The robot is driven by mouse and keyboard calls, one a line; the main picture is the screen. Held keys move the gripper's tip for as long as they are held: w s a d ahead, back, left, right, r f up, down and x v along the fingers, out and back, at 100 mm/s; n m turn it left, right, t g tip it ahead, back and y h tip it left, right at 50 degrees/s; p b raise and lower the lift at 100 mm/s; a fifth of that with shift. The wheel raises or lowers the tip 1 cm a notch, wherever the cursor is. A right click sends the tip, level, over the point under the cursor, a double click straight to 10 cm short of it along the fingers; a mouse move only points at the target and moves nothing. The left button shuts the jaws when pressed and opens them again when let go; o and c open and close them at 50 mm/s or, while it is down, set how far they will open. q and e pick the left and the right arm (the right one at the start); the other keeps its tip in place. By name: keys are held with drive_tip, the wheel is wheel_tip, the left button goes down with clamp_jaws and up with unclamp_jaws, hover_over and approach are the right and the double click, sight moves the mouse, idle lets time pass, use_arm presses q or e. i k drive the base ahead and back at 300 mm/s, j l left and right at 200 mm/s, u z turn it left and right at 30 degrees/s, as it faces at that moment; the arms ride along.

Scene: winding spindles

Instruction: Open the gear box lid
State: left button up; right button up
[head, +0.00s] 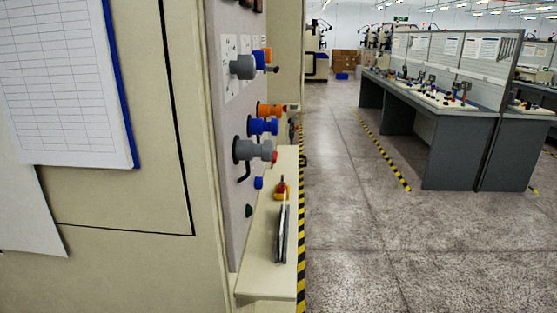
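No gear box lid can be made out for certain. A cream machine cabinet (100,200) fills the left side, close to me. A dark seam (172,110) outlines a closed panel on its near side; I cannot tell whether this is the gear box lid. The cabinet's front face, seen edge-on, carries grey, orange and blue spindles (262,126). Neither of my grippers is in view.
A narrow ledge (262,275) juts from the cabinet front. A clipboard with a printed sheet (60,75) hangs on the cabinet. Grey workbenches (455,155) stand at the right. The speckled floor (375,260) between is clear, with yellow-black tape (301,220).

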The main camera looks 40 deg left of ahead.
sight(288, 157)
drive_tip(key=i+l+u, duration=0.2)
drive_tip(key=u, duration=0.2)
drive_tip(key=i+l+u, duration=0.2)
drive_tip(key=l+u, duration=0.2)
drive_tip(key=i+l+u, duration=0.15)
drive_tip(key=l+u, duration=0.5)
drive_tip(key=u, duration=0.15)
drive_tip(key=l+u, duration=0.4)
drive_tip(key=i+l, duration=0.05)
